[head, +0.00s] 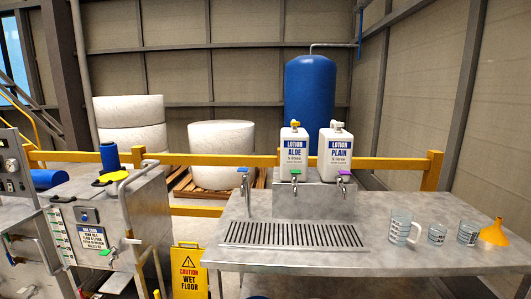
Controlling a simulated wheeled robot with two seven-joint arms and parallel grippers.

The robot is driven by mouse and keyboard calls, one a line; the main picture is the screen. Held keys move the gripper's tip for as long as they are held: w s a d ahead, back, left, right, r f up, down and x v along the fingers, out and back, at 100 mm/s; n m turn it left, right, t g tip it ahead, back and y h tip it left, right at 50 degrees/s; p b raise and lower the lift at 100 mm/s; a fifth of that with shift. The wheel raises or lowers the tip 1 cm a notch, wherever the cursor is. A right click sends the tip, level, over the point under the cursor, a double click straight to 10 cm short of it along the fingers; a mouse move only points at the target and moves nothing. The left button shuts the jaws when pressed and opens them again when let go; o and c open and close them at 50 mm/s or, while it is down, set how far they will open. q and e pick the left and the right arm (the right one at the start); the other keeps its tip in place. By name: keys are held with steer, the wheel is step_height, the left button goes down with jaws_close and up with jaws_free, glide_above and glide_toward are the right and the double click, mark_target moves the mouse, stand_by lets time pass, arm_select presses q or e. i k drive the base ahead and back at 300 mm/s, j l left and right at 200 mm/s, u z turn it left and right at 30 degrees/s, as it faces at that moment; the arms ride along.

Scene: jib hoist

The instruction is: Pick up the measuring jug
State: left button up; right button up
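The measuring jug (401,228) is clear, with dark markings and a handle on its right side. It stands upright on the right part of the grey metal table (385,258). Neither of my grippers shows in the head view, so their state and distance from the jug are hidden.
Two clear marked beakers (437,234) (467,233) and an orange funnel (495,233) stand right of the jug. A drain grille (294,235) lies to its left. A yellow wet-floor sign (189,272) stands left of the table.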

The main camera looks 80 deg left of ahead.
mark_target(400, 220)
steer(key=u, duration=2.05)
